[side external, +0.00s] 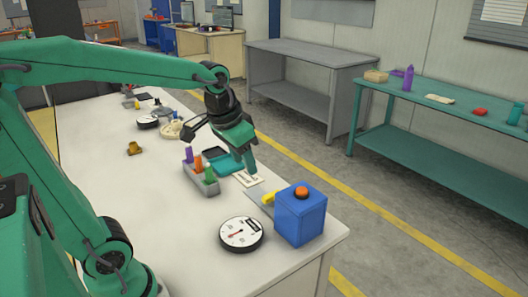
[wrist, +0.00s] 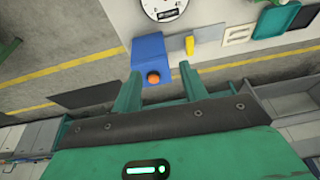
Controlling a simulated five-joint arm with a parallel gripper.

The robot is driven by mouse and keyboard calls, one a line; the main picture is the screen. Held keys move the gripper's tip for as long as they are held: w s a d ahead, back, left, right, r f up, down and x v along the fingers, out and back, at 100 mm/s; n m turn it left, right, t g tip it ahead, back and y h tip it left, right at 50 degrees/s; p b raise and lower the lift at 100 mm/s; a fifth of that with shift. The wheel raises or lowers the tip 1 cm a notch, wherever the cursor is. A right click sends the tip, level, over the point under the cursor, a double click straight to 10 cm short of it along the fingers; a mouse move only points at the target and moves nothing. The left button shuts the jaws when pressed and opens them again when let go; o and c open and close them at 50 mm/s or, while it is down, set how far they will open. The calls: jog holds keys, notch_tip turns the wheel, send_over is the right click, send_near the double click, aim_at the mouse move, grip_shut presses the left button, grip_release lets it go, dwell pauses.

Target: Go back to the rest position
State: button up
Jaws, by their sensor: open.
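My gripper (side external: 247,162) is open and empty, with its fingers pointing down above the far edge of the white table (side external: 165,245). In the wrist view my gripper (wrist: 158,78) has its two green fingers spread, with nothing held between them. A blue box (side external: 300,219) with an orange button (side external: 302,192) stands near the table's right corner, to the right of my gripper and lower. The blue box (wrist: 152,52) shows beyond the fingers in the wrist view, and the left finger overlaps its edge there.
A yellow piece (side external: 268,197) is beside the box. A round dial (side external: 241,233) lies in front. A grey holder (side external: 201,180) with purple, orange and green items and a teal tray (side external: 224,164) are near my gripper. A teal bench (side external: 440,100) stands across the aisle.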

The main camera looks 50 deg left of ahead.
jog(key=s+d+t, duration=0.2)
jog(key=s, duration=0.7)
jog(key=shift+s+d+f, duration=0.15)
jog(key=shift+s+d, duration=0.05)
jog(key=shift+d, duration=0.2)
